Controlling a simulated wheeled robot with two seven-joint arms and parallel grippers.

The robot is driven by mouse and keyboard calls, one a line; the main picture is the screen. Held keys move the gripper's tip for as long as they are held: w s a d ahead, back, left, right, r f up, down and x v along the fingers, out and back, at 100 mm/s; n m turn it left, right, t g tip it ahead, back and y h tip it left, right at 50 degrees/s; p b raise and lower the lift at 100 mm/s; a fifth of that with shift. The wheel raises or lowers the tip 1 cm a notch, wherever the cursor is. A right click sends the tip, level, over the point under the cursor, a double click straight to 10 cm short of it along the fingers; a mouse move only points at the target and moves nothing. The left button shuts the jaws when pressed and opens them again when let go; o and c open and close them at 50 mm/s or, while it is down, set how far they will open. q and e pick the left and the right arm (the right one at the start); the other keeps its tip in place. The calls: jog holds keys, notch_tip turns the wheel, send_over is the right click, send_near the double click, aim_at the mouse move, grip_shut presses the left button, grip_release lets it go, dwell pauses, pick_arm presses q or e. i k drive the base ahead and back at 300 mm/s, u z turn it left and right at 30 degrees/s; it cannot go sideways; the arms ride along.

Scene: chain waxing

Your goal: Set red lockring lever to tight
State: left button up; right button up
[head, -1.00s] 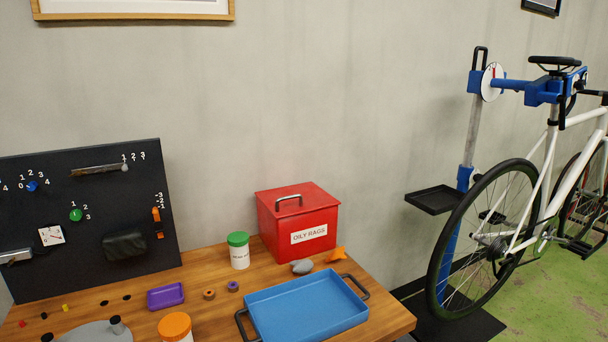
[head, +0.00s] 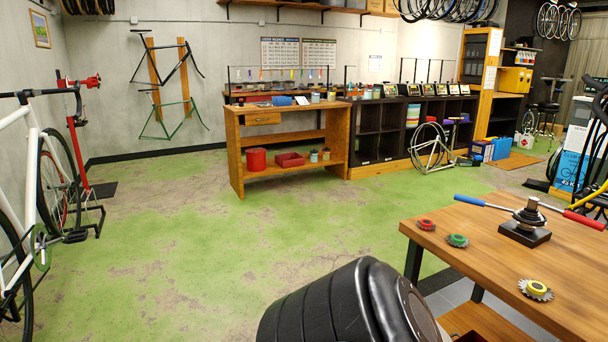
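A lockring fixture with a dark base (head: 524,235) and an upright post stands on the wooden table (head: 490,268) at the right of the head view. A red-handled lever (head: 584,220) extends from it to the right, toward the picture edge. A blue-handled lever (head: 469,200) extends to the left. No tight or loose marking is readable at this distance. Neither of my grippers is in view.
A black ribbed object (head: 318,305) fills the bottom middle. Green floor is clear toward the wooden workbench (head: 290,112). A white bicycle (head: 38,165) is at left.

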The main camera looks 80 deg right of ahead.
aim_at(533, 203)
jog(key=z, duration=3.55)
jog(key=k, duration=0.6)
jog(key=u, duration=1.1)
jog(key=i, duration=1.2)
jog(key=z, duration=0.5)
jog(key=i, duration=1.1)
jog(key=z, duration=1)
